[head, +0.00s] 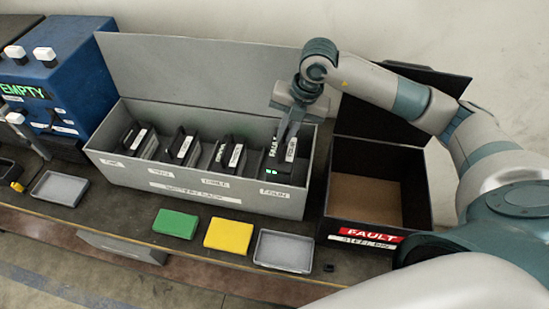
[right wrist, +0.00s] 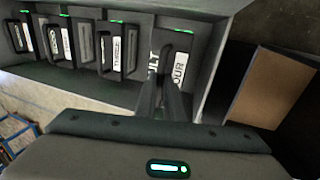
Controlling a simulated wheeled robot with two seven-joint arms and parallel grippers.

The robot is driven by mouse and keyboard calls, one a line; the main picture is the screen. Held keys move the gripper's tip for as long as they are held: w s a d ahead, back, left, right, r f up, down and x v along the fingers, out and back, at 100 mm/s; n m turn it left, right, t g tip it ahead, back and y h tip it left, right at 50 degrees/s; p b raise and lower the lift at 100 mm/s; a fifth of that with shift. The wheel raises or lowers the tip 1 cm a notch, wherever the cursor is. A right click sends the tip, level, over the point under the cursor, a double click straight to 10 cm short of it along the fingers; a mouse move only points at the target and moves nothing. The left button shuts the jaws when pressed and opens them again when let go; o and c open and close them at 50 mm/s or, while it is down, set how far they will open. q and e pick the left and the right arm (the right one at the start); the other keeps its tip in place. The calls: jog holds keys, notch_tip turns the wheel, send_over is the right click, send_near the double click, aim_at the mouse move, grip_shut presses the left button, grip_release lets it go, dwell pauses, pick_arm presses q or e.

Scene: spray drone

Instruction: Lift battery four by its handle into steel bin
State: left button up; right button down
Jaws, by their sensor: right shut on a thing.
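Battery four (head: 275,168) is a dark block with a white label and a small green light. It stands in the rightmost compartment of the long grey case (head: 215,197). My right gripper (head: 287,136) comes down from above and is shut on its handle. In the right wrist view the gripper fingers (right wrist: 171,98) reach the battery, whose label (right wrist: 180,68) reads "FOUR"; the fingers partly hide the handle. The steel bin (head: 366,238) is the black open box just right of the case, with a red "FAULT" label and a brown floor. My left gripper is not in view.
Other black batteries (head: 184,148) stand in the case's remaining compartments. The case's raised lid (head: 210,65) is behind, and the bin's dark lid stands behind it. Green (head: 175,223), yellow (head: 229,236) and grey (head: 284,251) trays lie in front. A blue machine (head: 62,80) stands left.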

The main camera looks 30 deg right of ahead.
jog(key=shift+w+a+r+p+v, duration=0.2)
jog(key=shift+p+v, duration=0.45)
jog(key=shift+v, duration=0.6)
jog(key=shift+w+a+f+p+v, duration=0.15)
jog(key=shift+a+p+v, duration=0.15)
jog(key=shift+p+v, duration=0.7)
jog(key=shift+w+a+r+p+v, duration=0.2)
jog(key=shift+p+v, duration=0.15)
jog(key=shift+v, duration=1.2)
jog(key=shift+w+a+p+v, duration=0.1)
jog(key=shift+a+p+v, duration=0.05)
jog(key=shift+v, duration=0.75)
jog(key=shift+w+a+p+v, duration=0.15)
jog(key=shift+a+p+v, duration=0.05)
jog(key=shift+v, duration=0.7)
jog(key=shift+w+a+p+v, duration=0.1)
jog(key=shift+a+p+v, duration=0.05)
jog(key=shift+v, duration=0.75)
jog(key=shift+s+a, duration=0.1)
